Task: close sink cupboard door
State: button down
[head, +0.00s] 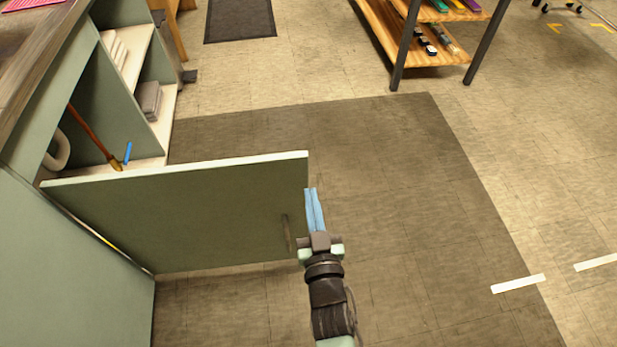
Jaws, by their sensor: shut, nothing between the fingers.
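The sink cupboard door (190,217) is a grey-green panel with a pale top edge, in the head view. It stands wide open, sticking out to the right from the cupboard (75,250) at the left. A small bar handle (286,232) is on its near face, close to the free edge. My gripper (313,192) is just right of the door's free edge, with its blue fingers together and empty. The fingers point away from me. Whether they touch the door edge I cannot tell.
Inside the open cupboard are a pipe (60,150), a plunger-like wooden stick (92,135) and shelves with folded grey cloths (149,100). A wooden shelf rack (430,45) stands at the back. The dark floor mat (400,170) right of the door is clear.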

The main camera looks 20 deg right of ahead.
aim_at(306, 166)
jog(key=shift+x, duration=2.8)
jog(key=shift+d, duration=0.1)
